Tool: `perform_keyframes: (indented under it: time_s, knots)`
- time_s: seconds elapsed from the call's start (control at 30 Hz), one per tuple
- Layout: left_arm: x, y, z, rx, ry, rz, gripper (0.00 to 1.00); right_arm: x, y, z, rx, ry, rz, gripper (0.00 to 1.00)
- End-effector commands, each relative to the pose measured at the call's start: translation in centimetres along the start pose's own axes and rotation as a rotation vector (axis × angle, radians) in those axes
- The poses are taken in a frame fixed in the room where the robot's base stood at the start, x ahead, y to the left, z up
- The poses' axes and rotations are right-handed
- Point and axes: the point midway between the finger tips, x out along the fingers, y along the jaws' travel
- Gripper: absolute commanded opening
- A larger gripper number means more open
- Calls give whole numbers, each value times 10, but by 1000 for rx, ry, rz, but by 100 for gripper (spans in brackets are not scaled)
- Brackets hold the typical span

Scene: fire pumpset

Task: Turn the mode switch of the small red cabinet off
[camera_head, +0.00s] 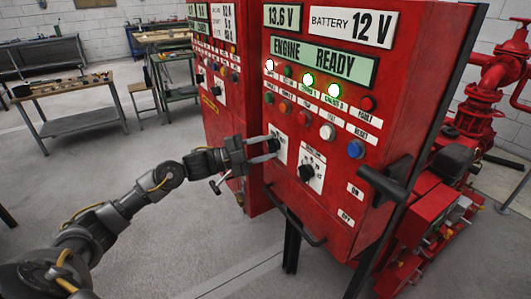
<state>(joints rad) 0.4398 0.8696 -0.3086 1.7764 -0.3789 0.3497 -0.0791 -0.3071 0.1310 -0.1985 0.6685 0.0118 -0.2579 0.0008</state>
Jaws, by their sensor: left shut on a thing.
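The front red cabinet (343,205) carries a white-plated rotary switch (281,147) at the left of its panel. My left gripper (272,146) reaches in from the left and is shut on this switch. The fingers hide most of its knob, so I cannot read its setting. A second black rotary knob (306,172) on a white plate sits just below and to the right, apart from the gripper. My right gripper is not in view.
A black lever handle (385,180) juts from the cabinet's right side near ON and OFF labels. A black bar handle (295,219) sits below. Another red cabinet (225,110) stands behind at left. Red pump pipes (490,90) stand at right. Workbenches (72,105) are far left. The floor between is clear.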

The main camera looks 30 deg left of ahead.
Motion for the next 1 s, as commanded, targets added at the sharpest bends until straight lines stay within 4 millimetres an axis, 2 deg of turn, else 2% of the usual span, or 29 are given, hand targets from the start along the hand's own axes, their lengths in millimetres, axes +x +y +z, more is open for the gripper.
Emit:
perform_keyframes:
  time_s: [0.03, 0.37, 0.6, 1.0]
  knots:
    - [-1, 2, 2, 42, -1, 17, 14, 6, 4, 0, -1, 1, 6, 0]
    - [0, 0, 1, 278, -1, 117, 14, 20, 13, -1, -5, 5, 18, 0]
    - [0, -1, 0, 390, 1, 164, 14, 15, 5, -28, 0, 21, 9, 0]
    - [0, -2, -1, 450, 1, 189, 14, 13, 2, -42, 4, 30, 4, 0]
